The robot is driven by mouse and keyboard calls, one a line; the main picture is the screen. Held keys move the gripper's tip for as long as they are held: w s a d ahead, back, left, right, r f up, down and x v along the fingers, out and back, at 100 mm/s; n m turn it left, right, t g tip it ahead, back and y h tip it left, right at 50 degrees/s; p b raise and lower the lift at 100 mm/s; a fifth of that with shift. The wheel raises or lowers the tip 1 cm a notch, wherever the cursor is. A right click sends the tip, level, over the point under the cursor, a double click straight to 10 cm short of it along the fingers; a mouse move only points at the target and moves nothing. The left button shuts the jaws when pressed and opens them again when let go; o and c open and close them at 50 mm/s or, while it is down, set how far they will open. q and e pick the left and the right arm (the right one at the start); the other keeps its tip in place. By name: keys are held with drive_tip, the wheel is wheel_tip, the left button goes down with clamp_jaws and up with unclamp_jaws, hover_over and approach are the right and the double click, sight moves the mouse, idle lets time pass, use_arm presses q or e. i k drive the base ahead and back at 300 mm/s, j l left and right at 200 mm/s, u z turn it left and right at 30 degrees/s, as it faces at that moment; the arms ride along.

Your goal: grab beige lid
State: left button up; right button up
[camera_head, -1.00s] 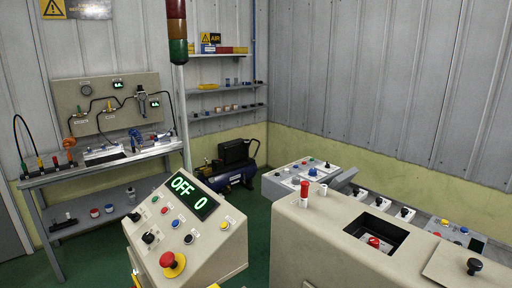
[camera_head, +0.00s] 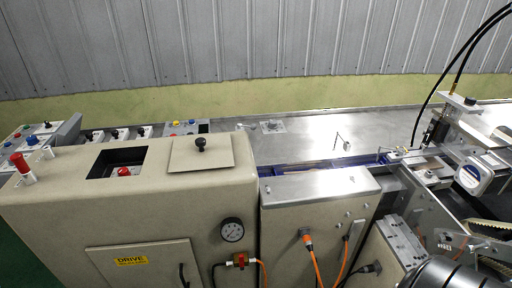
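A flat beige lid (camera_head: 186,157) with a black knob (camera_head: 200,143) on top lies on the top of the beige machine cabinet (camera_head: 60,200). It sits to the right of a square dark opening (camera_head: 116,160) with a red part inside. Neither of my grippers shows in the head view.
A red-topped post (camera_head: 21,165) stands at the cabinet's left end. A gauge (camera_head: 232,229) and orange cables (camera_head: 312,250) are on the front. A steel table (camera_head: 350,132) runs behind, with a clamp-like mechanism (camera_head: 470,175) and black hoses at right.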

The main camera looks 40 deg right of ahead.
sight(215, 151)
drive_tip(key=z, duration=0.7)
